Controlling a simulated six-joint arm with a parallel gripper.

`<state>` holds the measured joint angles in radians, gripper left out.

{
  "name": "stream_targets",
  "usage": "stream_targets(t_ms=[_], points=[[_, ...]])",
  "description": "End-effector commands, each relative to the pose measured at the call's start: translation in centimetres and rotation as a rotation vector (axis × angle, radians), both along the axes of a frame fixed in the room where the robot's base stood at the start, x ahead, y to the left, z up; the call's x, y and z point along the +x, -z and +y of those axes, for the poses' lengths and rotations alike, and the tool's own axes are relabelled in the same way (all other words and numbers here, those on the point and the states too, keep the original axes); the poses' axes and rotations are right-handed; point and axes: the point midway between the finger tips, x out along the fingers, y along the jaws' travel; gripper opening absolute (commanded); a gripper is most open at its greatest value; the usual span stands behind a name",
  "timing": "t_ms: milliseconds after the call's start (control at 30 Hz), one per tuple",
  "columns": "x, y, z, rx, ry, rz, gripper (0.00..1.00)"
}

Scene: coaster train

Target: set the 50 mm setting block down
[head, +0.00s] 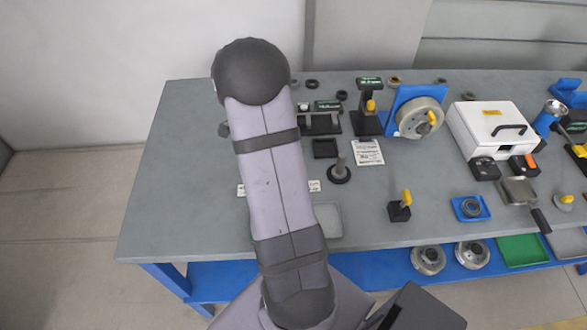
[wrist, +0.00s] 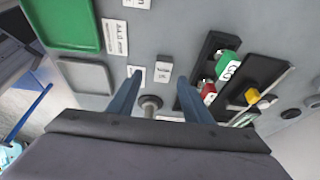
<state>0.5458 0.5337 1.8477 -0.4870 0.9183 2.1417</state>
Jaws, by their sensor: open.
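My gripper (wrist: 159,78) shows in the wrist view as two blue fingers, apart, over the grey bench. I see nothing held between them. A small white piece (wrist: 163,72) shows between the fingertips; I cannot tell whether it is a card or a block. A grey round-topped post (wrist: 150,103) shows between the fingers, nearer the palm. I cannot pick out the 50 mm setting block with certainty. A black holder (wrist: 187,95) right of the fingers carries a green-ended piece (wrist: 229,64) and a red-ended piece (wrist: 207,92). In the head view my arm hides the gripper.
A green tray (wrist: 70,22) and a grey tray (wrist: 87,77) lie left of the fingers in the wrist view. In the head view a post on a round base (head: 340,174) and a black stand with a yellow knob (head: 400,210) stand right of my arm. The bench's left end (head: 175,170) is clear.

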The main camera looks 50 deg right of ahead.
Motion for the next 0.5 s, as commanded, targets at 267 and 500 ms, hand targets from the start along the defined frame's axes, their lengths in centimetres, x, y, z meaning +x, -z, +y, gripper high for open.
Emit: stream_targets(t_ms=[267, 500], points=[[-0.7, 2.6, -1.2, 0.002, 0.0, 0.005, 0.45], [-0.9, 4.0, -1.5, 0.001, -0.001, 0.001, 0.45]])
